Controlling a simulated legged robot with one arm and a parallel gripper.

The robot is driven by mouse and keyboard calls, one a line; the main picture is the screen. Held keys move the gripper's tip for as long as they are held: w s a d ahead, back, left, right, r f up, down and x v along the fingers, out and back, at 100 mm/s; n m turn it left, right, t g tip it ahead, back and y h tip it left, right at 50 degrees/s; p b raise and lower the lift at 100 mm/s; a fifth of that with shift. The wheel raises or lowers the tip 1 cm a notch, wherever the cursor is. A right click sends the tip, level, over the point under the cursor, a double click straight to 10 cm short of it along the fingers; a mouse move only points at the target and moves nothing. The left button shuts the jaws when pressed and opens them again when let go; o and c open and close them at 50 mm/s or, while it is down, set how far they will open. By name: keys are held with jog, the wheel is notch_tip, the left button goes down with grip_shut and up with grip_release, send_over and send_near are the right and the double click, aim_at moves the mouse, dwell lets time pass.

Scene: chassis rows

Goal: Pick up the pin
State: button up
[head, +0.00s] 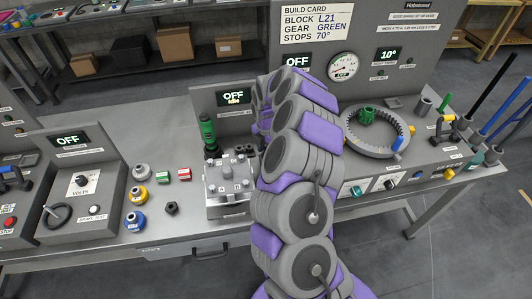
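No part is clearly labelled as the pin, and I cannot tell which one it is. A green upright peg (443,104) stands on the right panel beside a grey cup. A green-and-black handled piece (208,131) stands upright at the back left of a grey metal block fixture (229,181). A large grey ring (374,143) on the right panel holds a green gear (367,116), with a blue-tipped piece at its edge. My purple and grey arm rises through the middle of the head view, and its far end is hidden behind its own links. My gripper does not show.
Coloured knobs (137,220) and a dark hex nut (171,208) lie on the bench (160,242) left of the fixture. A volts panel (81,182) stands further left. Blue rods (505,110) rise at far right. A build card (318,24) hangs behind.

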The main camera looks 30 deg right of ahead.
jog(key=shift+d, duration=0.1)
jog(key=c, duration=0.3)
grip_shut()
